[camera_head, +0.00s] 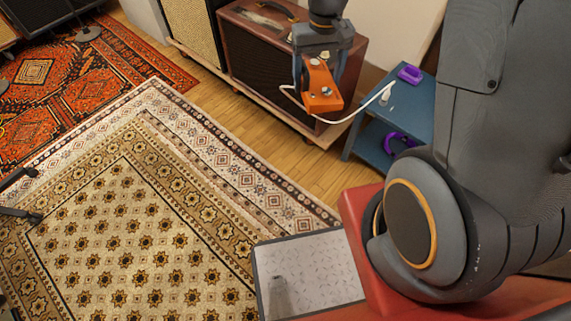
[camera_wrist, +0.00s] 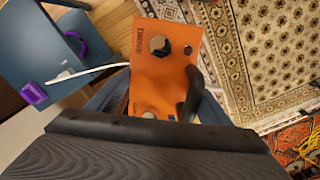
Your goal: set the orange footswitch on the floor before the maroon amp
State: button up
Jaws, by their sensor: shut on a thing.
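The orange footswitch (camera_head: 321,86) hangs in my gripper (camera_head: 322,60), in front of the maroon amp (camera_head: 252,52) in the head view. The maroon amp has a dark grille and a top handle, and stands on a low wooden board. The footswitch and gripper hide its right part.
A blue shelf unit (camera_head: 412,105) with purple items stands right of the amp; the cable reaches its top. A cream-fronted amp (camera_head: 190,28) stands left. A strip of bare wood floor (camera_head: 245,118) lies between the amps and the beige patterned rug (camera_head: 140,220).

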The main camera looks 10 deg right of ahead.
jog(key=shift+w+f+n+b, duration=1.25)
jog(key=shift+w+f+b, duration=1.95)
jog(key=shift+f+b, duration=5.25)
jog(key=shift+w+f+n+b, duration=1.2)
jog(key=shift+w+f+b, duration=2.15)
jog(key=shift+f, duration=10.05)
jog(key=shift+w+f+n+b, duration=1.25)
jog(key=shift+w+f+b, duration=1.75)
jog(key=shift+f+b, duration=5.55)
notch_tip(320, 180, down, 5)
jog(key=p, duration=0.4)
jog(key=shift+p, duration=0.4)
jog(key=o, duration=1.6)
jog(key=shift+r, duration=0.1)
